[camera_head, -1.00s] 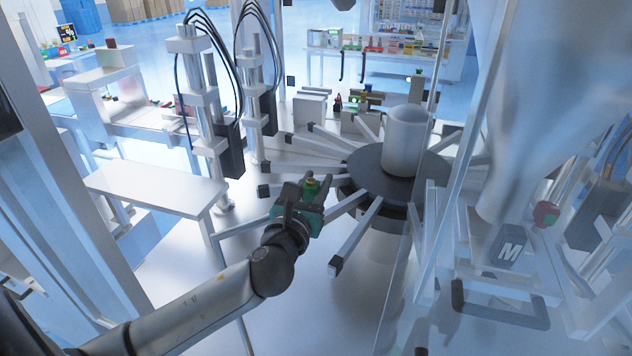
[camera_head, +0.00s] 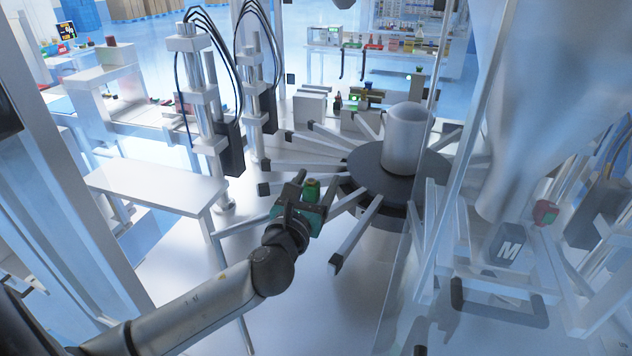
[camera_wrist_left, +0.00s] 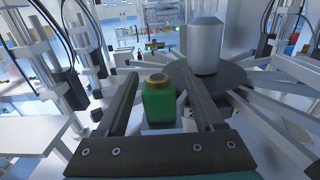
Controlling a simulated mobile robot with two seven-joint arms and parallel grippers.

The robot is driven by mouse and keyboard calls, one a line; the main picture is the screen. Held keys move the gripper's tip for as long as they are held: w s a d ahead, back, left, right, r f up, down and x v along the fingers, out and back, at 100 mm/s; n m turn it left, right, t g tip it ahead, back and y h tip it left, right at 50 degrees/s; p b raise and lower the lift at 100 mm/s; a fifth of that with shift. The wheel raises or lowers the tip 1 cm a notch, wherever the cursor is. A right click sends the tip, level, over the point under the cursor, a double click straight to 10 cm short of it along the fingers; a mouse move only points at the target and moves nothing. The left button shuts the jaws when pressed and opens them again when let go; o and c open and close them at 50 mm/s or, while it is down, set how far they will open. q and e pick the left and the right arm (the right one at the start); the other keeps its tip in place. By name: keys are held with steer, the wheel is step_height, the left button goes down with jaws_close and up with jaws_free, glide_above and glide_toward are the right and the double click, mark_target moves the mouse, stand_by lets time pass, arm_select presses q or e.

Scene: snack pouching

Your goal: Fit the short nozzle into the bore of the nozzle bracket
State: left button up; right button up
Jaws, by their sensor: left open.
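A green block (camera_head: 313,189), which looks like the nozzle bracket, stands at my left gripper, in front of the carousel. In the left wrist view the block (camera_wrist_left: 158,103) is upright between the two dark fingers, with a gap on each side. A brass-coloured ring (camera_wrist_left: 157,79) tops it; I cannot tell whether this is the short nozzle or the rim of the bore. My left gripper (camera_head: 303,190) is open around the block; it also fills the lower part of the left wrist view (camera_wrist_left: 160,105). The block's underside is hidden. My right gripper is not in view.
A dark round carousel (camera_head: 362,172) with pale radial arms and a grey cylinder (camera_head: 404,140) stands just beyond the gripper. A white side table (camera_head: 158,187) is at left, with cabled columns (camera_head: 203,105) behind it. A pale hopper (camera_head: 510,150) hangs at right.

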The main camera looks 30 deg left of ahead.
arm_select(q)
steer(key=shift+s, duration=0.1)
steer(key=v, duration=1.5)
steer(key=shift+b, duration=0.45)
